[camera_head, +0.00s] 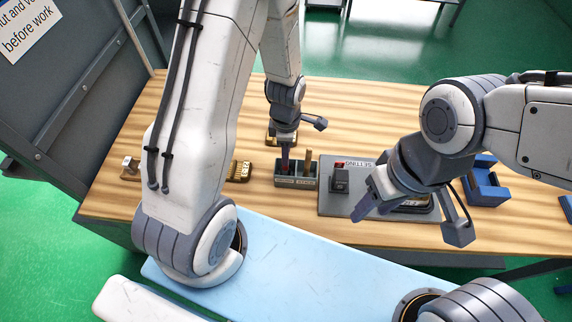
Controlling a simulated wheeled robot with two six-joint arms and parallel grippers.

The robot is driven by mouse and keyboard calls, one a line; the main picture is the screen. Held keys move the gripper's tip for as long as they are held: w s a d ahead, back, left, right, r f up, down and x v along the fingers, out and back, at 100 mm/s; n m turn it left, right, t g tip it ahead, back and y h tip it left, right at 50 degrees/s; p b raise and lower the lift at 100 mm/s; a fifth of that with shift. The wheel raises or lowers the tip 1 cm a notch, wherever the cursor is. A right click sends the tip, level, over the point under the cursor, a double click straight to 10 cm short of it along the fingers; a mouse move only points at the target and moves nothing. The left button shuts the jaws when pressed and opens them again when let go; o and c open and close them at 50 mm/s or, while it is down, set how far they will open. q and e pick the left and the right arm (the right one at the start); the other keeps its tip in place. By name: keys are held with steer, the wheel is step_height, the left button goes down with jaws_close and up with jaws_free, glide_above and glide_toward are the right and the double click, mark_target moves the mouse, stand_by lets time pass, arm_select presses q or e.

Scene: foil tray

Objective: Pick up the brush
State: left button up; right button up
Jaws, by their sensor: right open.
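I cannot clearly make out a brush. A small grey holder (297,181) with two labelled compartments stands near the middle of the table. A thin wooden handle (308,157) stands upright in its right compartment; it may be the brush's. My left gripper (285,163) points down at the left compartment, where a little red shows by the fingertips. Whether its jaws are shut on anything is too small to tell. My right gripper (370,202) is open above the grey plate (332,204), apart from the holder, and partly hides the plate.
On the plate stands a dark block (340,180) near a red part and a lettered label. A blue fixture (486,185) is at the right. A yellow-black marked block (240,171) and a small metal-and-wood piece (130,167) lie left. Bare wood lies behind the plate.

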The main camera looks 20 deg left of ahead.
arm_select(q)
steer(key=shift+f+p, duration=0.35)
steer(key=shift+f, duration=0.1)
steer(key=shift+w+a+f+p, duration=0.15)
steer(key=shift+f+p, duration=0.65)
steer(key=shift+f, duration=1.45)
jaws_close()
